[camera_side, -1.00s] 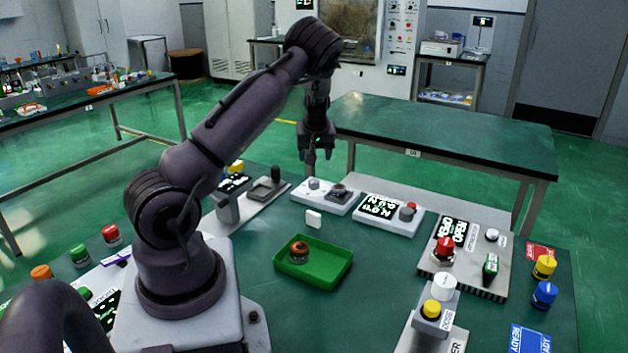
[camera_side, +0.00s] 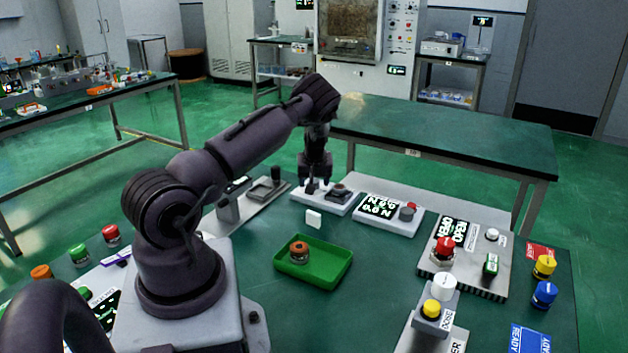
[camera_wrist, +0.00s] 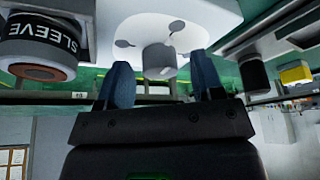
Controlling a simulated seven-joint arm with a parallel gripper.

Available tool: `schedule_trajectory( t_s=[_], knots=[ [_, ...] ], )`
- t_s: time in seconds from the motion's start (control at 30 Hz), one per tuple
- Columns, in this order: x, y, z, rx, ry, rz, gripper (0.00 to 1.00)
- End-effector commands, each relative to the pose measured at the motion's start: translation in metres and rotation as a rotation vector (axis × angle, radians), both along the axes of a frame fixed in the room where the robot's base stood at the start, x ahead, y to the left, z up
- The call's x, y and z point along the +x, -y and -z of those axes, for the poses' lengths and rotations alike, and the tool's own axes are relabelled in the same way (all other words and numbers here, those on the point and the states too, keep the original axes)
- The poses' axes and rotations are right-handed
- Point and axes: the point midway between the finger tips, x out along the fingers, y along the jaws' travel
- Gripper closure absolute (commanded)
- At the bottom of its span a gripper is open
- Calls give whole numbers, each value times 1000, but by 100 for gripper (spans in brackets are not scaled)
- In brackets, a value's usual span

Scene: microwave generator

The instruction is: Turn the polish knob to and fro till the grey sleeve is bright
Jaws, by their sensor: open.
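The polish knob (camera_wrist: 158,62) is a short grey cylinder on a white panel (camera_wrist: 205,18), with dark marks on the panel around it. My gripper (camera_wrist: 161,68) is open, one finger on each side of the knob; I cannot tell whether they touch it. The grey sleeve (camera_wrist: 42,40) is at the left of the wrist view, with a black band lettered SLEEVE and a dull reddish-brown end. In the side view my gripper (camera_side: 315,188) points down over the left part of the panel (camera_side: 329,206). The sleeve's dark holder (camera_side: 340,194) is just right of it; the knob is mostly hidden.
A white display box (camera_side: 379,210) with a red button stands right of the panel. A post on a plate (camera_side: 228,208) stands left. A small white block (camera_side: 314,218) and a green tray (camera_side: 325,275) with an orange-topped piece lie in front. Bare table surrounds the tray.

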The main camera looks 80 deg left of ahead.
Motion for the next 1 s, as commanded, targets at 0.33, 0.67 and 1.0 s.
schedule_trajectory(
  t_s=[0.33, 0.67, 1.0],
  knots=[
    [0, 0, 0, 0, 0, -1, 88],
    [1, 0, -1, 0, -2, -82, 88],
    [2, 0, 0, 2, -4, -349, 88]
  ],
)
